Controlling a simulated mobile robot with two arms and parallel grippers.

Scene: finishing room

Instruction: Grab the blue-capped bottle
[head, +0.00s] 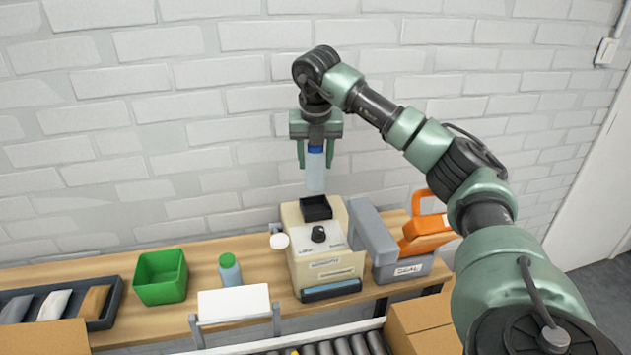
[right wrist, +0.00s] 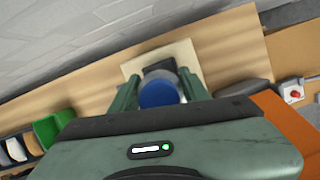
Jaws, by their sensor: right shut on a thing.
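The blue-capped bottle (head: 315,172) is pale and translucent. It hangs upright in my right gripper (head: 315,160), which is shut on it near the cap. The bottle is above the beige machine (head: 318,252) and its dark square top holder (head: 315,208), with a small gap between them in the head view. In the right wrist view the blue cap (right wrist: 158,93) sits between the two green fingers of my right gripper (right wrist: 160,95). My left gripper is not in view.
A green-capped bottle (head: 230,270), a green bin (head: 161,277) and a dark tray (head: 103,322) stand left on the wooden bench (head: 205,252). A grey sealer (head: 375,237) and an orange tape dispenser (head: 426,229) stand right. A cardboard box (head: 425,325) and roller conveyor are in front.

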